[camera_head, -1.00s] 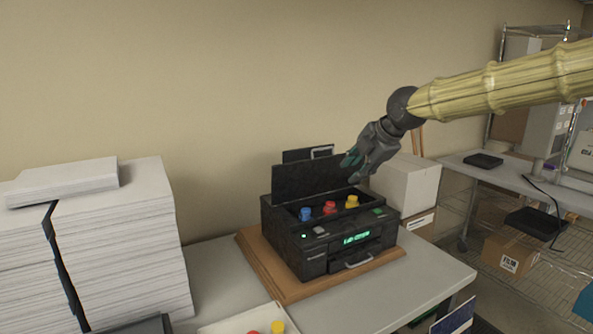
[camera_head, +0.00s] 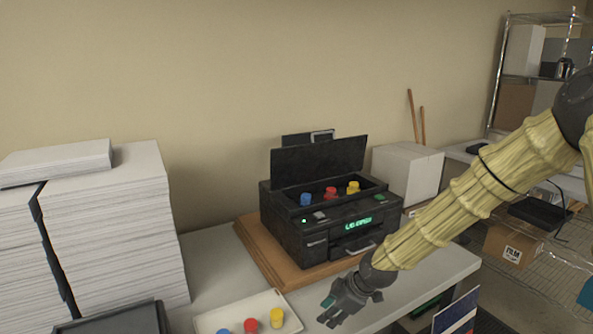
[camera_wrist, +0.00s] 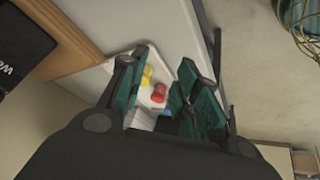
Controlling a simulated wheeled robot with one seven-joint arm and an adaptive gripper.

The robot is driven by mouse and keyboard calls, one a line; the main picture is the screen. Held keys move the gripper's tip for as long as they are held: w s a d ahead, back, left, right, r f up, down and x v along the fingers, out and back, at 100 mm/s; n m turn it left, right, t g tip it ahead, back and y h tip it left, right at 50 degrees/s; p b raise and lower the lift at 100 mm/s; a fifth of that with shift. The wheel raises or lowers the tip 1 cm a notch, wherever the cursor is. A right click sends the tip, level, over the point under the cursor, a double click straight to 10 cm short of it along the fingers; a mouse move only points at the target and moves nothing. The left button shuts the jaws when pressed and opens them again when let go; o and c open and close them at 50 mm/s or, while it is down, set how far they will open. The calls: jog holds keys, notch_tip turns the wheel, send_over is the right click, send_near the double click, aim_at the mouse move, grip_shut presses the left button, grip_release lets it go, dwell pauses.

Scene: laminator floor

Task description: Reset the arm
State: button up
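My gripper (camera_head: 347,303) is in front of the table's front edge area, to the right of a white tray, at the lower middle of the head view. Its teal-padded fingers (camera_wrist: 162,95) stand apart in the wrist view, with nothing held between them. My arm reaches in from the right in a yellow ribbed sleeve. The black machine (camera_head: 330,218) stands behind my gripper on a wooden board (camera_head: 262,252), with its lid raised. Blue, red and yellow pieces sit inside its open top.
The white tray (camera_head: 210,321) holds blue, red and yellow pieces; it also shows in the wrist view (camera_wrist: 139,119). Tall paper stacks (camera_head: 112,235) stand at left. A white box (camera_head: 408,172) is right of the machine. A wire shelf (camera_head: 500,75) stands at far right.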

jog(key=s+d+f+m+g+h+b, duration=0.1)
jog(key=s+d+f+m+b, duration=0.15)
jog(key=s+f, duration=0.6)
jog(key=s+d+f+m+b, duration=0.1)
jog(key=s+f+m, duration=0.3)
jog(key=s+f, duration=0.5)
jog(key=s+d+f+m+g+h+b, duration=0.1)
jog(key=s+f+m+b, duration=0.15)
jog(key=s+f, duration=0.65)
jog(key=s+d+f+m+h+b, duration=0.1)
jog(key=s+d+f+m, duration=0.2)
jog(key=s, duration=0.5)
jog(key=s+d+f+m+g+h+b, duration=0.1)
jog(key=s+d+f+m, duration=0.2)
jog(key=s+d+f, duration=0.3)
jog(key=shift+s+f+m+h, duration=0.3)
jog(key=shift+s+f+h, duration=0.1)
jog(key=shift+s, duration=0.5)
